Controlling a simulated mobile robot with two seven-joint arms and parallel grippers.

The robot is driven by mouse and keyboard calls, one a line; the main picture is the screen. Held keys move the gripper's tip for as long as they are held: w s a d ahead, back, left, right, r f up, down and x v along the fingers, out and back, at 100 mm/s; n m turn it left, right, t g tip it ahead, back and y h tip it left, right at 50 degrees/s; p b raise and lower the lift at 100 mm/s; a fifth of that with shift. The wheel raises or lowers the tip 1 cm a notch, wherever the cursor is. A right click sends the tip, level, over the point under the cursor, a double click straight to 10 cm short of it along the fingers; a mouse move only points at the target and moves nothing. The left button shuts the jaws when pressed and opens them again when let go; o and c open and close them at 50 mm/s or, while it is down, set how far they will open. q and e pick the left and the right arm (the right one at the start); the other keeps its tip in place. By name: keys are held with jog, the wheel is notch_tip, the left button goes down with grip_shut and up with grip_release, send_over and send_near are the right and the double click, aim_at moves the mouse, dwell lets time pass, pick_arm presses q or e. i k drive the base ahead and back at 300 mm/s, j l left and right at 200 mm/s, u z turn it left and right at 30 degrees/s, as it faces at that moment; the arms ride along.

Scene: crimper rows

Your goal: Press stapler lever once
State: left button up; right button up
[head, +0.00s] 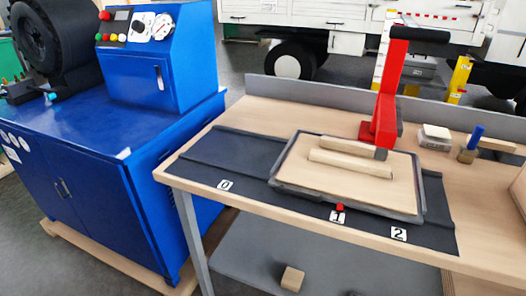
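A tall red device (384,95), which I take to be the stapler, stands on the wooden workbench (285,110) behind a tray. Its upright red column leans slightly to the right and ends in a black handle (420,34) that sticks out to the right at the top. I take this handle to be the lever; it is up high. The foot of the device is close to the end of a wooden strip (350,163). Neither of my grippers is in view, so nothing is seen touching the device.
A dark tray (425,195) with a wooden board lies on a black mat (225,158) labelled 0, 1, 2. A small red piece (340,207) is at the tray's front. A blue machine (105,130) fills the left. Small blocks and a blue-handled tool (474,140) lie right.

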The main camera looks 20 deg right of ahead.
aim_at(412, 31)
jog(key=k+l+z, duration=0.1)
jog(key=z, duration=1)
jog(key=k+l, duration=0.05)
